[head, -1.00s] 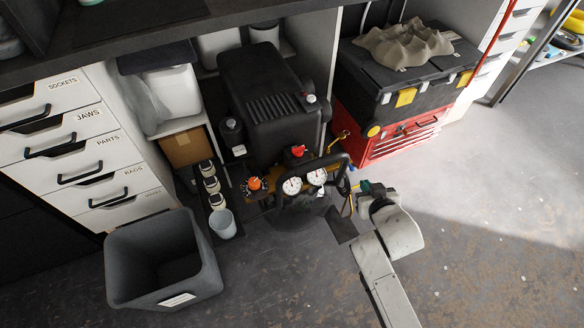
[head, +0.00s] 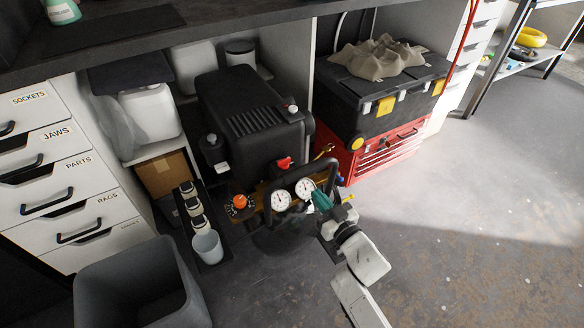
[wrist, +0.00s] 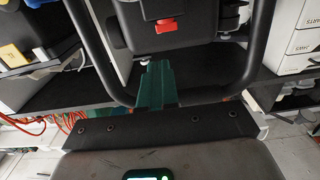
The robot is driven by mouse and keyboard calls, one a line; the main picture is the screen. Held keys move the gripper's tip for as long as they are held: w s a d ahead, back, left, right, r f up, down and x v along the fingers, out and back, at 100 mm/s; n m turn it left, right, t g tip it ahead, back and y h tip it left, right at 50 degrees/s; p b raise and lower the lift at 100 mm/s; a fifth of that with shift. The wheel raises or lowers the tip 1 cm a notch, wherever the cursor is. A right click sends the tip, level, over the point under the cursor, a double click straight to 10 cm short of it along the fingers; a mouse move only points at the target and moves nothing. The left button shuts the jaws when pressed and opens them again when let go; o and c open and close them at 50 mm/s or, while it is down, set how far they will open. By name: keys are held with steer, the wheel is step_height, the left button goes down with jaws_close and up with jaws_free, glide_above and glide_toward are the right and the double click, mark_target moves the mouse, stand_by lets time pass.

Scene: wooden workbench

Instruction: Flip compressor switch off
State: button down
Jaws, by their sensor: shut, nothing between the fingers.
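The compressor (head: 250,120) is a black unit on the floor under the bench. It has a black tube handle (head: 330,170), two white dial gauges and an orange knob (head: 240,201). A red switch (head: 284,163) sits on it behind the gauges; its on/off position is too small to tell. A red switch-like part (wrist: 165,26) shows at the top of the wrist view, framed by the handle. My gripper (wrist: 156,68) has green fingers, shut and empty, pointing toward that red part and apart from it in the picture. In the head view my gripper (head: 318,197) is beside the right gauge.
A red toolbox (head: 385,151) with a black case on top stands to the right. The floor (head: 470,230) at right is open.

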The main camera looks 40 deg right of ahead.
mark_target(289, 159)
steer(key=shift+w, duration=0.1)
steer(key=b+x, duration=0.2)
steer(key=x, duration=0.4)
steer(key=b+x, duration=0.3)
steer(key=x, duration=0.4)
steer(key=shift+f, duration=0.2)
steer(key=shift+w+d+r+b, duration=0.15)
steer(key=shift+w+d+b, duration=0.05)
steer(key=shift+w+b, duration=0.15)
steer(key=shift+w+d+r+p, duration=0.15)
steer(key=shift+d+p, duration=0.45)
steer(key=shift+p, duration=0.8)
steer(key=shift+w+d+p, duration=0.25)
steer(key=shift+d+p, duration=0.15)
steer(key=shift+p, duration=0.15)
steer(key=p+v, duration=0.4)
steer(key=v, duration=0.6)
steer(key=shift+s+a, duration=0.15)
steer(key=shift+s, duration=0.25)
